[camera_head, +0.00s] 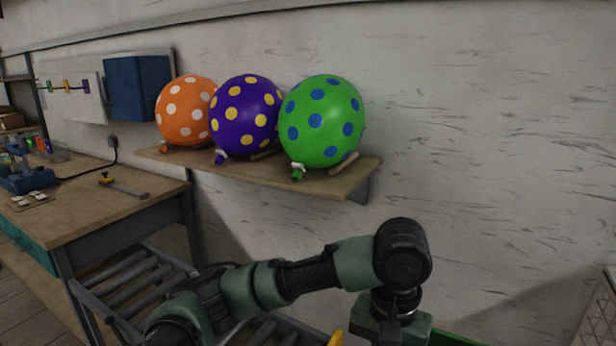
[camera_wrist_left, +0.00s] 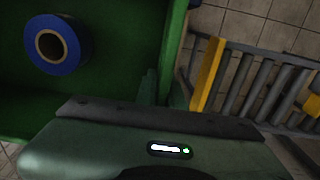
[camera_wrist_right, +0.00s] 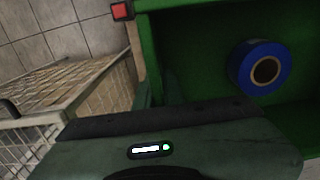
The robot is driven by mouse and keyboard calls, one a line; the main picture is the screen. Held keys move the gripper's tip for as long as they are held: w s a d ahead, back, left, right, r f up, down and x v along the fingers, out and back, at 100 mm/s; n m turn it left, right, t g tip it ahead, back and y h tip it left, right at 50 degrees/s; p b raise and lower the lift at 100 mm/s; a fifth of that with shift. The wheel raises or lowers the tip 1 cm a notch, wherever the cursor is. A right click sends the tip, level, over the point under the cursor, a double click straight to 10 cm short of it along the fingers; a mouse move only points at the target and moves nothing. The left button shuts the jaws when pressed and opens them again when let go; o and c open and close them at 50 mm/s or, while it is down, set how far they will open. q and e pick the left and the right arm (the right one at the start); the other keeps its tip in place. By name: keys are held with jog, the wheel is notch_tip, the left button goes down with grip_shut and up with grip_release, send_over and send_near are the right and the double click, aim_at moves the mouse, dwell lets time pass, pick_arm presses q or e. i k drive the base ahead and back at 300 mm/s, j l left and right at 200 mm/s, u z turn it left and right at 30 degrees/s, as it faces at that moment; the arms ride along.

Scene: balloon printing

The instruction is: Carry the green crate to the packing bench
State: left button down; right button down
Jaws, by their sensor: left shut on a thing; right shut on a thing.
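The green crate (camera_wrist_left: 110,85) fills the upper left of the left wrist view and the upper right of the right wrist view (camera_wrist_right: 200,45). Only a thin green strip of it shows at the bottom edge of the head view (camera_head: 455,340). A blue roll with a tan core (camera_wrist_left: 72,50) lies inside; it also shows in the right wrist view (camera_wrist_right: 243,65). My left gripper (camera_wrist_left: 152,92) is shut on one crate wall. My right gripper (camera_wrist_right: 168,95) is shut on another. The fingertips are largely hidden. I cannot identify the packing bench for sure.
A wooden bench with tools (camera_head: 100,215) stands at left, beside a roller conveyor (camera_head: 125,285). A yellow bar (camera_wrist_left: 208,72) is close to the crate. A wire-mesh container (camera_wrist_right: 75,95) stands on the other side. Spotted balloons (camera_head: 322,120) sit on a wall shelf (camera_head: 330,185).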

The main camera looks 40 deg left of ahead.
aim_at(69, 213)
jog(key=k+j, duration=0.2)
jog(key=j, duration=0.15)
jog(key=k+j, duration=0.15)
jog(key=j, duration=0.2)
jog(key=k+j, duration=0.2)
jog(key=j, duration=0.15)
jog(key=k+j, duration=0.15)
jog(key=j, duration=1.5)
jog(key=k+j, duration=0.15)
jog(key=j, duration=2.4)
jog(key=i+j, duration=0.1)
jog(key=j, duration=0.4)
jog(key=i+j, duration=0.1)
jog(key=j, duration=0.4)
jog(key=i+j, duration=0.1)
jog(key=j, duration=0.4)
jog(key=i+j, duration=0.15)
jog(key=j, duration=0.35)
jog(key=i+j, duration=0.25)
